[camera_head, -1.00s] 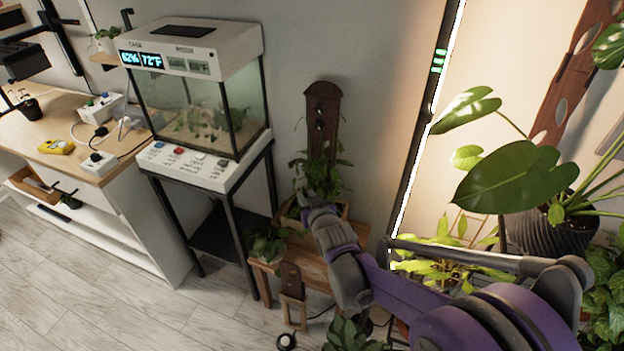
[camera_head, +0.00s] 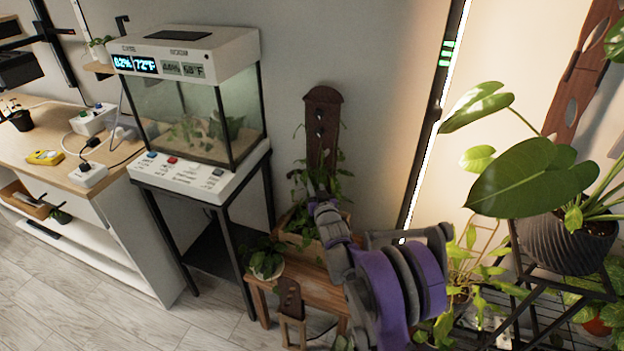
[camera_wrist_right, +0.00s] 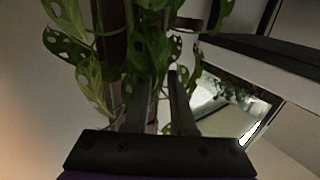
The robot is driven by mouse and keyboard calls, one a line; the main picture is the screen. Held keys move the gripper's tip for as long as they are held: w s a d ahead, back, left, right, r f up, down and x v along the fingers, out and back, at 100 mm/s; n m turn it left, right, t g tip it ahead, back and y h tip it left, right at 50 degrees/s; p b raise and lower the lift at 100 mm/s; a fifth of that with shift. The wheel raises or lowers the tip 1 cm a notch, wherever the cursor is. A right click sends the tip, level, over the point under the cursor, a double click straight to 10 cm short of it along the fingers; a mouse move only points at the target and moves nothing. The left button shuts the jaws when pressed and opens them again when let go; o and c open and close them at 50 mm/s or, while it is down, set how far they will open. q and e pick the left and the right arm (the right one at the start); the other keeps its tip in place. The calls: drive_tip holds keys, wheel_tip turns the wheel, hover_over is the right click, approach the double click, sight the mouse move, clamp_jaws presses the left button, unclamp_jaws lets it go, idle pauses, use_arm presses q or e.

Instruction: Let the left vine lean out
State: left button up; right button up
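A dark brown support post (camera_head: 321,120) with dark knobs or holes stands in a wooden planter (camera_head: 303,232) on a small bench. Leafy vines climb beside it; one vine (camera_head: 297,178) shows to its left. My right gripper (camera_head: 313,192) is at the foliage low on the post, its tips partly hidden by leaves. In the right wrist view, the two fingers (camera_wrist_right: 161,95) stand apart, with holed vine leaves (camera_wrist_right: 150,55) at and beyond them. I cannot tell whether a stem lies between them. The post (camera_wrist_right: 111,45) is behind the leaves. My left gripper is not in view.
A glass terrarium (camera_head: 200,115) stands on a black-legged stand to the left. A small potted plant (camera_head: 267,262) sits on the wooden bench (camera_head: 318,283). A large-leaved plant in a grey pot (camera_head: 567,243) and a lit light bar (camera_head: 437,110) are to the right.

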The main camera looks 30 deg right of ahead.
drive_tip(key=shift+x, duration=1.3)
clamp_jaws()
idle(0.5)
